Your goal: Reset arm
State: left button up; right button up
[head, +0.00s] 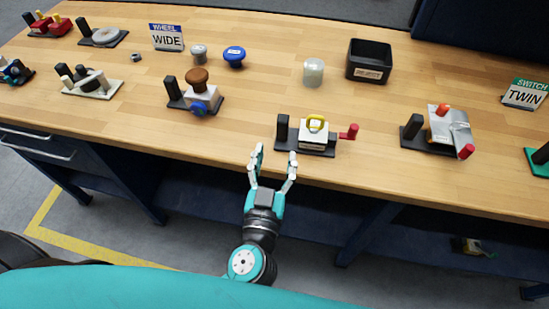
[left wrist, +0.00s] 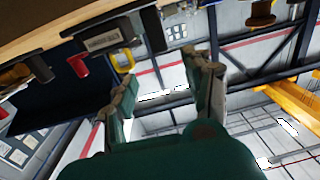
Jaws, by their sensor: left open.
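My left gripper (head: 273,160) is open and empty just off the front edge of the workbench. Its fingers point towards the bench, and they show spread apart in the left wrist view (left wrist: 160,75). Beyond the fingertips is a valve unit (head: 312,139) with a white block, a yellow loop on top, a red handle at its right and a black post at its left. In the left wrist view its yellow loop (left wrist: 124,62) and red handle (left wrist: 79,66) show upside down, apart from the fingers. My right gripper is in neither view.
The wooden bench (head: 270,95) holds several other units, including one with a brown knob (head: 197,78) and one with a silver cover (head: 450,130). A black bin (head: 369,62), a pale jar (head: 313,72) and a blue knob (head: 234,56) stand behind. Bare wood lies between them.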

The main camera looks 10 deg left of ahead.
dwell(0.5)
pick_arm(q)
jog(key=s+a+f+n+g+y, duration=0.1)
jog(key=s+a+f+g, duration=0.2)
jog(key=a+f+g, duration=0.3)
jog(key=s+a+f+g+y, duration=0.2)
jog(key=s+a+f+g, duration=0.2)
jog(key=a+f, duration=0.3)
jog(key=s+f+m+g+h, duration=0.2)
jog(key=s+m+g+h, duration=0.15)
jog(key=s, duration=0.45)
notch_tip(320, 180, down, 23)
jog(key=g, duration=0.2)
jog(key=s+a+f+g, duration=0.1)
jog(key=s+a+f, duration=0.1)
jog(key=s+f, duration=1.6)
jog(key=shift+a+f, duration=0.15)
jog(key=shift+f, duration=0.4)
